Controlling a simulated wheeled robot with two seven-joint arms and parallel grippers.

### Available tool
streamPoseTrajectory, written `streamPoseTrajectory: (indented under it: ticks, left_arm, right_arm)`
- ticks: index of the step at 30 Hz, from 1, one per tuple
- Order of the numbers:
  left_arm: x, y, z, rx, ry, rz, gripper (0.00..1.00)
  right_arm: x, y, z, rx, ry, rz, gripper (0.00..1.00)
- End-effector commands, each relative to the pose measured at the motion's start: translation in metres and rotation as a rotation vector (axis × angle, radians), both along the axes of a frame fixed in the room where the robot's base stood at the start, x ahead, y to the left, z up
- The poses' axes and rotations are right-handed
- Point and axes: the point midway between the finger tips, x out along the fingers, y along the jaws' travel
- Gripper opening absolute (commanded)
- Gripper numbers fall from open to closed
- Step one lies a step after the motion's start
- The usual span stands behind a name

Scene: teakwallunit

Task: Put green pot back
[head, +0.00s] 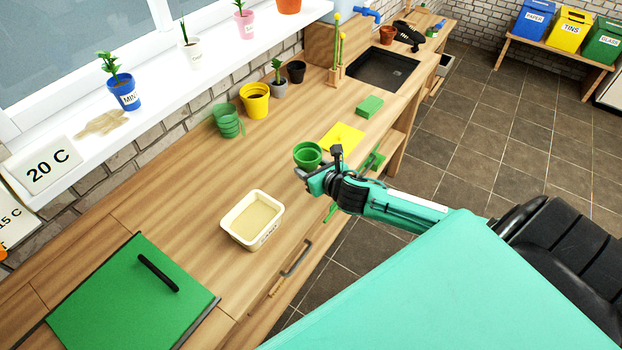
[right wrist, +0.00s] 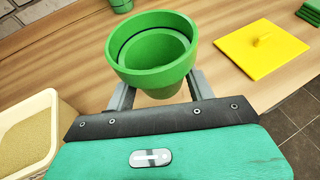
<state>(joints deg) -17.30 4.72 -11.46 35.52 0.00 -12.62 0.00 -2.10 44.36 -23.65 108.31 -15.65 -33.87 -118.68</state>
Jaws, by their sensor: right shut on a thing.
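A green pot (head: 307,154) is held by my right gripper (head: 312,172) over the front part of the wooden counter. In the right wrist view the green pot (right wrist: 153,50) sits upright between the two grey fingers (right wrist: 160,95), and its inside looks empty. A stack of green pots (head: 228,121) stands at the back of the counter near the wall, left of a yellow pot (head: 255,101). My left gripper is not in view.
A cream sand tray (head: 229,222) stands left of the held pot. A green panel with a black handle (head: 120,300) is at front left. Counter between tray and stack is clear.

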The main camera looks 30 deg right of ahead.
Motion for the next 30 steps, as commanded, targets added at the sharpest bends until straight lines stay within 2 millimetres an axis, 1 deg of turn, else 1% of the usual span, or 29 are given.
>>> streamPoseTrajectory:
  ticks: [1, 3, 6, 15, 25, 28, 29, 30]
  left_arm:
    - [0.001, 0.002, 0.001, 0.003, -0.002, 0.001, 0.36]
    - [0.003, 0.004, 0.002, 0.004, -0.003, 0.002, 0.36]
    - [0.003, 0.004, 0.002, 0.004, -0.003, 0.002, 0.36]
    - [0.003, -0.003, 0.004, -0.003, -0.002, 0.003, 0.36]
    - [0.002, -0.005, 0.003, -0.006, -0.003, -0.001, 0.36]
    - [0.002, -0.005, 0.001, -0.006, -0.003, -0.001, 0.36]
    - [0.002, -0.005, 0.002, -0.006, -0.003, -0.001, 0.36]
    - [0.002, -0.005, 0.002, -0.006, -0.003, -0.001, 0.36]
  right_arm:
    - [0.000, 0.000, -0.007, 0.001, 0.001, -0.002, 0.28]
    - [0.000, 0.000, -0.014, 0.001, 0.001, -0.001, 0.28]
    - [0.000, 0.000, -0.019, 0.000, 0.000, 0.000, 0.28]
    - [0.000, 0.000, -0.053, 0.001, 0.001, 0.000, 0.28]
    - [0.000, 0.000, -0.056, -0.002, 0.000, 0.001, 0.28]
    - [0.000, 0.000, -0.060, -0.002, 0.000, 0.001, 0.28]
    - [0.000, 0.000, -0.059, -0.002, 0.000, 0.001, 0.60]
    - [0.000, 0.000, -0.059, -0.001, 0.000, 0.000, 0.68]
